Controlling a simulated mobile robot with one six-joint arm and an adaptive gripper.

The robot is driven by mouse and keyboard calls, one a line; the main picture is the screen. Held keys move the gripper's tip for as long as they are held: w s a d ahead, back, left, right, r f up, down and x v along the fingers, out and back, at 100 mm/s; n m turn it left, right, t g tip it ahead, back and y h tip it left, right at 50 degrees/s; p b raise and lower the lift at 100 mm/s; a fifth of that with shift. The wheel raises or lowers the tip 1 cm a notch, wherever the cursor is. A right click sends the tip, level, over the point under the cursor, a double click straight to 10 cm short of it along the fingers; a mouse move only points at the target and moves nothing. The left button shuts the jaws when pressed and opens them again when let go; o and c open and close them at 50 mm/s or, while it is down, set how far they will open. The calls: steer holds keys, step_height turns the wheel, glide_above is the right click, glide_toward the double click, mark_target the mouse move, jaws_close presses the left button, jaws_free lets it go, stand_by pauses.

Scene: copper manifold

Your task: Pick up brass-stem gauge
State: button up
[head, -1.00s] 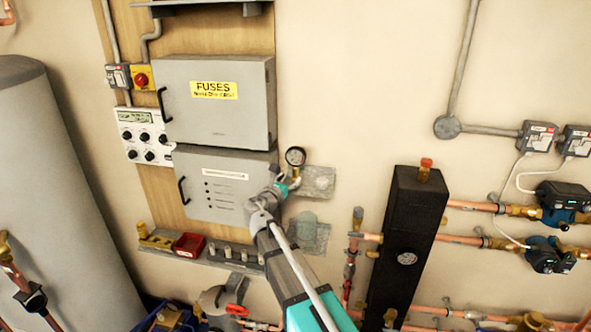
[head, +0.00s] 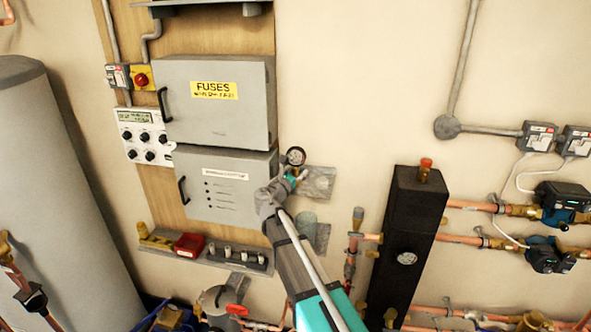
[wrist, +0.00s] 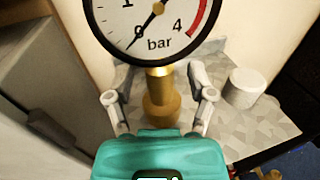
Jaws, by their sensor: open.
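The brass-stem gauge (wrist: 160,98) stands in the middle of the wrist view. Its round white dial with black rim (wrist: 155,22) reads "bar" and is cut off at the top. The gauge also shows small in the head view (head: 295,156), beside the lower grey box. My gripper (wrist: 159,92) is open, with one finger on each side of the brass stem. A gap shows between the stem and each finger. The stem's lower end is partly hidden behind my teal gripper body.
A grey mottled shelf (wrist: 268,122) lies beneath the gauge, with a pale cylinder (wrist: 243,88) to the right of my right finger. The lower grey box (head: 222,208) is close on the left. A tall black manifold block (head: 405,240) stands to the right.

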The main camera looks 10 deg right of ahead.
jaws_close()
stand_by(0.3)
steer(key=shift+r, duration=0.1)
stand_by(0.4)
step_height(320, 180, up, 3)
steer(key=p, duration=0.3)
steer(key=s+d+r+p, duration=0.1)
steer(key=s+r+p, duration=0.8)
steer(key=s, duration=0.5)
steer(key=shift+d+r+p, duration=0.15)
steer(key=shift+r+p, duration=0.25)
steer(key=shift+p, duration=0.1)
